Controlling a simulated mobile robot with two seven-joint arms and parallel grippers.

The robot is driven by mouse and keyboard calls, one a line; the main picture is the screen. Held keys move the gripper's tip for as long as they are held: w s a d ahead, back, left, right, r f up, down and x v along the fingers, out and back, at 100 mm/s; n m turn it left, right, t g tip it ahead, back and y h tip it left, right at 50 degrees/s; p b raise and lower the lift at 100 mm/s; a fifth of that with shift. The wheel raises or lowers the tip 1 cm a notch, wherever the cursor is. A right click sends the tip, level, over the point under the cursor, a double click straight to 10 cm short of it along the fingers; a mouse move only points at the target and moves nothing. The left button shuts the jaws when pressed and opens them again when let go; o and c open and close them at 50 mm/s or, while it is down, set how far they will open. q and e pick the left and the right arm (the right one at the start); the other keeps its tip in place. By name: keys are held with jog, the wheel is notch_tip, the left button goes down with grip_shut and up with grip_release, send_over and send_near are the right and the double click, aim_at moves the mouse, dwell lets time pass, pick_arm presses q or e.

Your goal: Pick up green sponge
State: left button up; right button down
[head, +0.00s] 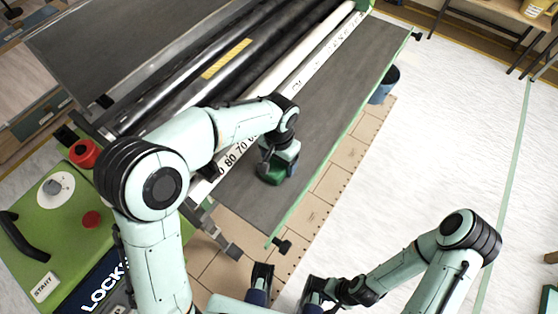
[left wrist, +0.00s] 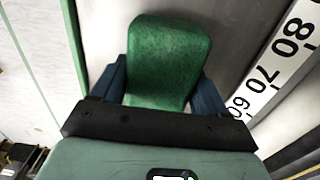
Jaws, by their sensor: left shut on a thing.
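The green sponge (head: 271,177) is at the near end of the grey table of the wallpaper machine, partly hidden by my left gripper (head: 277,167). In the left wrist view the sponge (left wrist: 168,60) sits between the two dark blue fingers of my left gripper (left wrist: 163,88), which is shut on it. The sponge's far part sticks out beyond the fingers. I cannot tell whether it touches the table surface. My right gripper (head: 288,279) is at the bottom of the head view, empty, with its two fingers apart, away from the sponge.
The grey table (head: 345,90) is bare beyond the sponge. A white numbered ruler strip (head: 245,147) and rollers run along its left side. A green control panel (head: 50,225) with red knobs stands at left. A blue bucket (head: 385,84) is beyond the table's right edge.

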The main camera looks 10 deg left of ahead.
pick_arm(q)
notch_tip(320, 180, up, 20)
jog(key=p, duration=0.3)
jog(key=shift+p, duration=0.4)
